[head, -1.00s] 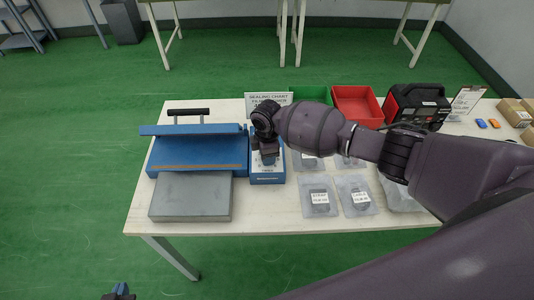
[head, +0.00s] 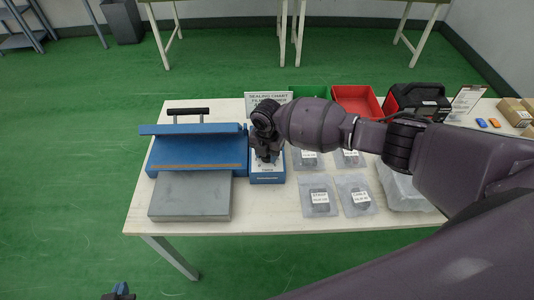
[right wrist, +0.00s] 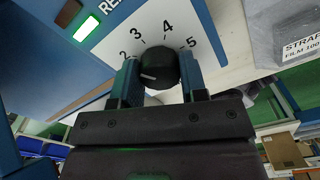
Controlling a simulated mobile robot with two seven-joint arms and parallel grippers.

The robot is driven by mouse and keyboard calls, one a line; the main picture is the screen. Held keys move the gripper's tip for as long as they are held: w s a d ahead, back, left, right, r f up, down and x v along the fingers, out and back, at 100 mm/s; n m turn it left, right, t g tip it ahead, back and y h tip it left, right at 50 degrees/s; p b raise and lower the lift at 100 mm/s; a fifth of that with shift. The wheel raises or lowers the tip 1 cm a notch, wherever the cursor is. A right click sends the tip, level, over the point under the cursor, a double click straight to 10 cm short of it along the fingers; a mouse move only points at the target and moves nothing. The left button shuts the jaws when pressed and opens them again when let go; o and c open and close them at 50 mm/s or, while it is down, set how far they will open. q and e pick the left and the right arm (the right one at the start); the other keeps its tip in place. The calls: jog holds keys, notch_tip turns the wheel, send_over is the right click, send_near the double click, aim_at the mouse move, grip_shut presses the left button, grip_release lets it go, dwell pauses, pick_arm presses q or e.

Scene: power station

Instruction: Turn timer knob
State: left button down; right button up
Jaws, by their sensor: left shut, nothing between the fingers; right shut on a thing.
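The timer knob (right wrist: 158,67) is round and black, on a white dial with the numbers 2 to 5 showing in the right wrist view. Its white mark is toward the dial's lower left in that view. My right gripper (right wrist: 160,78) has one finger on each side of the knob and is shut on it. In the head view my right gripper (head: 267,153) is over the blue control box (head: 267,179) and hides the knob. My left gripper (head: 120,290) is shut and empty at the bottom edge, well away from the table.
A blue sealer (head: 197,153) with a grey plate (head: 190,197) stands left of the box. Labelled film pouches (head: 320,197) lie to the right. A sealing chart sign (head: 268,98), red bin (head: 356,101) and black case (head: 417,100) are behind. A green light (right wrist: 86,29) glows beside the dial.

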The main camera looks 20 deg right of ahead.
jog(key=shift+n, duration=1.2)
jog(key=o, duration=0.9)
notch_tip(320, 180, up, 11)
jog(key=shift+f+b, duration=0.1)
jog(key=shift+b, duration=0.35)
